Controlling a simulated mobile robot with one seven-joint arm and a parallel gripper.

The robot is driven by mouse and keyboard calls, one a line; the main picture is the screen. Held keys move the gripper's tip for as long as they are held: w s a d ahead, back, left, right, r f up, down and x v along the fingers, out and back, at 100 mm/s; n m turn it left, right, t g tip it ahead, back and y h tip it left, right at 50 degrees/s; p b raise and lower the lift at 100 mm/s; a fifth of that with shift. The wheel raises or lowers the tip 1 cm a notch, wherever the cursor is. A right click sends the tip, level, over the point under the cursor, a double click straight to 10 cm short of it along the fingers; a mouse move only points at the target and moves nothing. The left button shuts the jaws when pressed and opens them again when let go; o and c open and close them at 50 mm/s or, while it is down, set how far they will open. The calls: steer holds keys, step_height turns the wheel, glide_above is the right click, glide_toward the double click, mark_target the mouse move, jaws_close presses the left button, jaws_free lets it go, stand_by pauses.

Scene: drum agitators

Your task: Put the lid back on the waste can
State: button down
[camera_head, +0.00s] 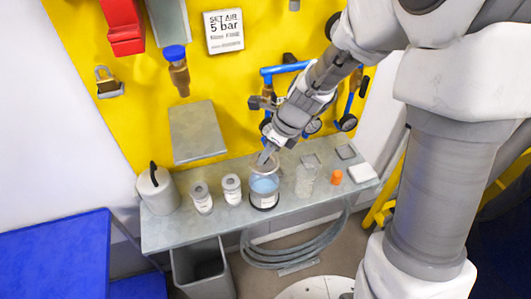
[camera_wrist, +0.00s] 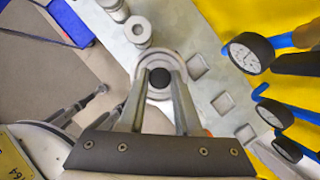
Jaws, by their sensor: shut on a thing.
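My gripper (camera_head: 265,157) points down over the bench, its fingers shut on the black knob (camera_wrist: 160,77) of a pale round lid (camera_wrist: 144,62). In the head view the lid (camera_head: 263,164) is at the mouth of a clear container with blue contents (camera_head: 264,188). I cannot tell whether the lid rests on this container or hangs just above it. A pale can (camera_head: 157,190) with a black handle stands at the bench's left end. I cannot tell for sure which of these is the waste can. The fingers hide part of the lid.
Two small white-labelled jars (camera_head: 202,197) (camera_head: 232,188) stand left of the container. A clear vessel (camera_head: 305,180) and an orange piece (camera_head: 336,177) stand to its right. Gauges and blue pipes (camera_head: 270,72) project from the yellow wall behind. A grey bin (camera_head: 200,272) is below the bench (camera_head: 160,235).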

mark_target(270, 164)
steer(key=shift+f+b, duration=2.4)
steer(key=shift+f, duration=0.1)
steer(key=shift+f+b, duration=0.45)
steer(key=shift+f, duration=0.25)
steer(key=shift+p, duration=0.3)
steer(key=shift+f, duration=0.15)
stand_by(0.4)
steer(key=c, duration=0.5)
jaws_free()
steer(key=o, duration=0.5)
steer(key=shift+c, duration=0.2)
